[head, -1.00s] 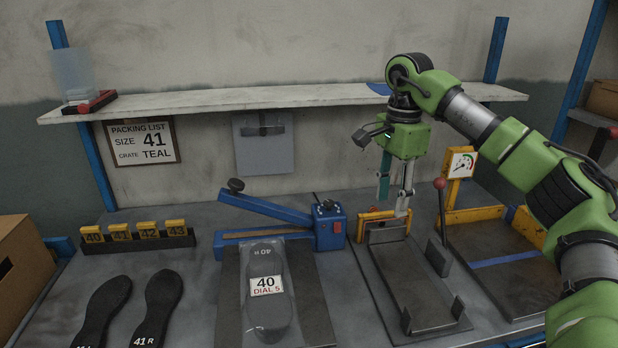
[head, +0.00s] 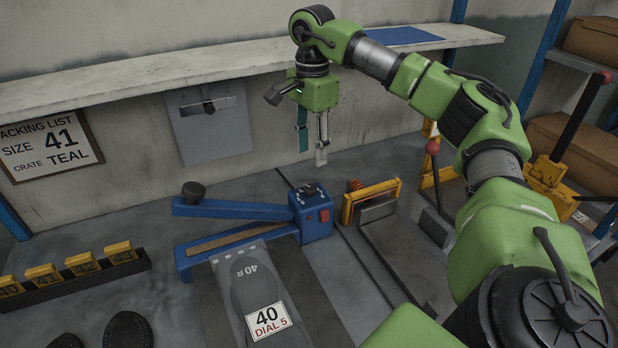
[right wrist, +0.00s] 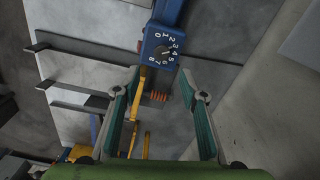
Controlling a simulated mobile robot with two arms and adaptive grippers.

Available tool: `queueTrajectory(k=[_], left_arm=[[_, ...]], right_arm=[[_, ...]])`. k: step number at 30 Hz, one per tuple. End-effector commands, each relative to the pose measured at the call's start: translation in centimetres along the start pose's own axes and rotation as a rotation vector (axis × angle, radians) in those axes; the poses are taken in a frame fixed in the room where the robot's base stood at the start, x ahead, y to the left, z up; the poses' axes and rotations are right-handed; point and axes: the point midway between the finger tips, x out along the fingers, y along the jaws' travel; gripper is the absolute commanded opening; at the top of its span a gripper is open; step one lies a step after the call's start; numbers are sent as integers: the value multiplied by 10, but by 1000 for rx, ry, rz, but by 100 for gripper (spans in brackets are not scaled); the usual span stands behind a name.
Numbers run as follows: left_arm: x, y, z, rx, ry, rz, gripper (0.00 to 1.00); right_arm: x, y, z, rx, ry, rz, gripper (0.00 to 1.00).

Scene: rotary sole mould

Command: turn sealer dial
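The blue sealer (head: 316,216) stands on the bench with its long arm raised a little to the left. Its black dial (head: 308,190) is on top of the box end, above a red switch. In the right wrist view the dial (right wrist: 165,52) shows a ring of white numbers from 0 to 8; its exact setting is too small to read. My right gripper (head: 311,157) hangs above and behind the dial, apart from it. Its fingers are spread and empty, also in the right wrist view (right wrist: 160,95). My left gripper is not in view.
A bagged sole (head: 247,290) labelled "40 DIAL 5" lies before the sealer. A yellow-framed, spring-loaded fixture (head: 372,200) stands close at right. A number-tag rack (head: 80,278) is at left. The shelf (head: 150,72) runs behind the gripper. A packing list (head: 50,146) reads size 41, teal.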

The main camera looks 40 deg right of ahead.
Motion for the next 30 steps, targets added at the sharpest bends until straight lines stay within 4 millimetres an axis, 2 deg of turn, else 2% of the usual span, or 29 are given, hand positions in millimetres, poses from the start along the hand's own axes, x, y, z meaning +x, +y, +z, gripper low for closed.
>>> queueTrajectory(k=[1, 6, 12, 18, 26, 27, 30], left_arm=[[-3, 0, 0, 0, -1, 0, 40], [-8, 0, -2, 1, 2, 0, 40], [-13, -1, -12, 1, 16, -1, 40], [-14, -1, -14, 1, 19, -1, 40], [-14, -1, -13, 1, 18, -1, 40], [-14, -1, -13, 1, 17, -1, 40], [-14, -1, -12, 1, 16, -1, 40]], right_arm=[[12, 2, -1, 0, 2, 6, 39], [48, 2, 0, 1, 1, 5, 39], [80, 1, 0, 1, 0, 3, 39], [95, 1, 0, 1, 0, 2, 39], [97, 0, 0, 1, 0, 0, 39], [97, 0, 0, 1, 0, 0, 36], [97, 0, 0, 1, 0, 0, 10]])
